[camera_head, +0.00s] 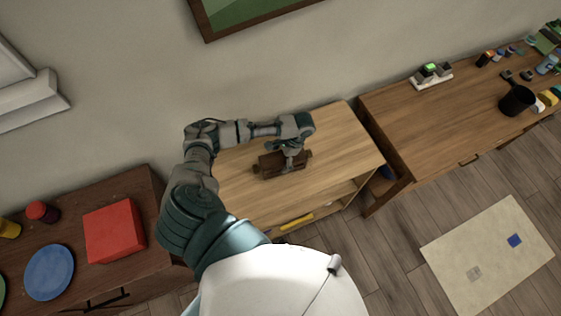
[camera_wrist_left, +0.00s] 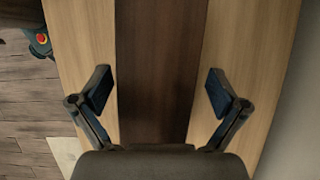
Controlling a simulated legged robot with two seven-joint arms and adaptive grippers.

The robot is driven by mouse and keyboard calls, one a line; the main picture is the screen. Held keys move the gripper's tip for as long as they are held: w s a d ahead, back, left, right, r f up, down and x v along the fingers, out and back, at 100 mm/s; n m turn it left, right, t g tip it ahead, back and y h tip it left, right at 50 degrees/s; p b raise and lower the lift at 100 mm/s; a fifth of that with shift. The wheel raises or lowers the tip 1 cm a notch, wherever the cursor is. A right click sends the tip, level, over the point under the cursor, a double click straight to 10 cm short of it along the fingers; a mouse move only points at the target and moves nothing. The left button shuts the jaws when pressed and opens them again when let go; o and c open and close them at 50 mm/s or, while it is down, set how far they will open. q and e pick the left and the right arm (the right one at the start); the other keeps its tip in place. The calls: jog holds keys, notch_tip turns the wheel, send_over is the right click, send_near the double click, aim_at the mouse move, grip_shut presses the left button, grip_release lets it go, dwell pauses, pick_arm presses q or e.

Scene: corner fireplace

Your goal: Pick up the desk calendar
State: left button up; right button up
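A dark brown block-like thing, which looks like the desk calendar (camera_head: 268,166), is on the light wooden cabinet top in the head view. In the left wrist view, the brown thing (camera_wrist_left: 158,60) fills the middle as a broad dark band. My left gripper (camera_head: 291,160) is right over it, and its hand hides part of it. In the wrist view, the two fingers of the left gripper (camera_wrist_left: 161,90) are wide apart, one on each side of the band, with light wood showing between. Whether the fingertips reach down beside it I cannot tell. My right gripper is out of view.
The light wooden cabinet (camera_head: 338,135) has open shelves with a yellow thing (camera_head: 297,222). To the left, a dark cabinet bears a red box (camera_head: 113,231) and blue plate (camera_head: 49,272). The wall is close behind.

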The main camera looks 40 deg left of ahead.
aim_at(282, 161)
pick_arm(q)
jog(key=shift+s+d+f, duration=0.1)
jog(key=shift+d+f, duration=0.1)
jog(key=shift+f, duration=0.2)
jog(key=shift+d+f, duration=0.1)
jog(key=shift+d, duration=0.5)
jog(key=shift+s, duration=0.1)
jog(key=shift+c, duration=1.4)
jog(key=shift+a, duration=0.2)
jog(key=c, duration=0.4)
jog(key=shift+a, duration=0.4)
jog(key=c, duration=0.7)
jog(key=shift+a+f, duration=0.1)
jog(key=shift+c, duration=0.8)
jog(key=shift+d+r, duration=0.25)
jog(key=shift+r, duration=0.25)
notch_tip(282, 161, up, 2)
jog(key=shift+r, duration=0.2)
jog(key=shift+s+d+r, duration=0.1)
jog(key=shift+d+r, duration=0.1)
jog(key=shift+d, duration=0.45)
jog(key=s+d+r, duration=0.1)
jog(key=s+d, duration=0.2)
jog(key=d, duration=1.1)
jog(key=shift+s+d+r, duration=0.15)
jog(key=shift+r, duration=0.1)
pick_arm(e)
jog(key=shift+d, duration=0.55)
